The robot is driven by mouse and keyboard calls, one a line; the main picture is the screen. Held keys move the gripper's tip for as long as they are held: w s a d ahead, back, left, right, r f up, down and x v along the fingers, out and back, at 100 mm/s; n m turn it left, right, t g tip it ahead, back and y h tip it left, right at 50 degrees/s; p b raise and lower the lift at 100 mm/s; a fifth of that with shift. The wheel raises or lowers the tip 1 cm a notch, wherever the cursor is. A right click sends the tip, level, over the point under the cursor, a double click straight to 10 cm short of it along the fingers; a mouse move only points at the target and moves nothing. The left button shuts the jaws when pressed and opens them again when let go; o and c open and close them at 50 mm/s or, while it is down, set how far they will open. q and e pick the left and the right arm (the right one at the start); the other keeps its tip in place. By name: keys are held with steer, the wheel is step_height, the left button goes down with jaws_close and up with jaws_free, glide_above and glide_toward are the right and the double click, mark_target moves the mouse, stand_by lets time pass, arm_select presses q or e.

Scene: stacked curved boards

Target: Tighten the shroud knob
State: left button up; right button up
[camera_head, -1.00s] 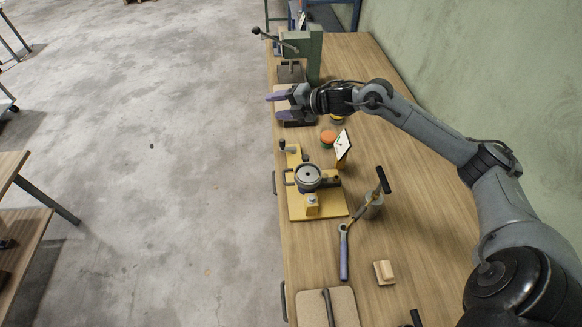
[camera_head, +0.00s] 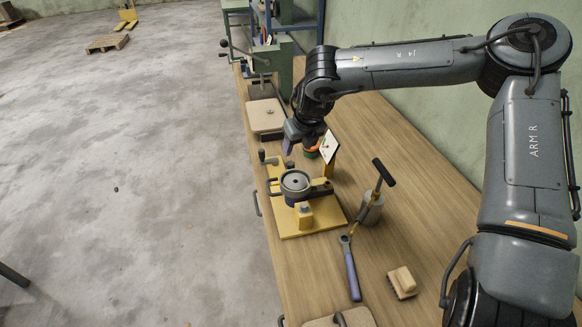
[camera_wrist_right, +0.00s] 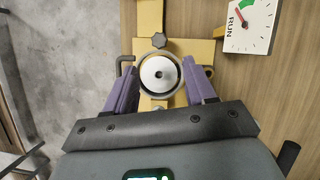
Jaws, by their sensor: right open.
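A yellow fixture (camera_head: 322,222) stands on the bench with a round grey cup (camera_head: 295,184) on it. My right gripper (camera_head: 300,148) is over the far side of the fixture, pointing down. Its purple fingers (camera_wrist_right: 159,68) are open and empty, one to each side of the cup in the wrist view; contact cannot be told. My left gripper is not in view.
A white dial card (camera_head: 329,146) stands right of the cup, close to my gripper. A grey cylinder with a black T-handle (camera_head: 377,180), a blue-handled wrench (camera_head: 352,272) and a wooden block (camera_head: 403,282) lie nearer. A pad (camera_head: 266,116) and green press stand behind.

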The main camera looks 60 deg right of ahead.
mark_target(291, 164)
steer(key=b+x, duration=0.1)
steer(key=x, duration=0.7)
steer(key=shift+w+d+f, duration=0.1)
steer(key=shift+f, duration=0.2)
steer(key=shift+w+d+f, duration=0.15)
steer(key=shift+w+f, duration=0.05)
steer(key=shift+f, duration=0.4)
jaws_close()
steer(key=shift+w+f+m+h+b, duration=0.15)
steer(key=shift+m+h+b, duration=0.15)
steer(key=shift+m+b, duration=0.5)
steer(key=shift+m+g+b, duration=0.3)
steer(key=shift+m+b, duration=0.05)
steer(key=shift+m, duration=0.25)
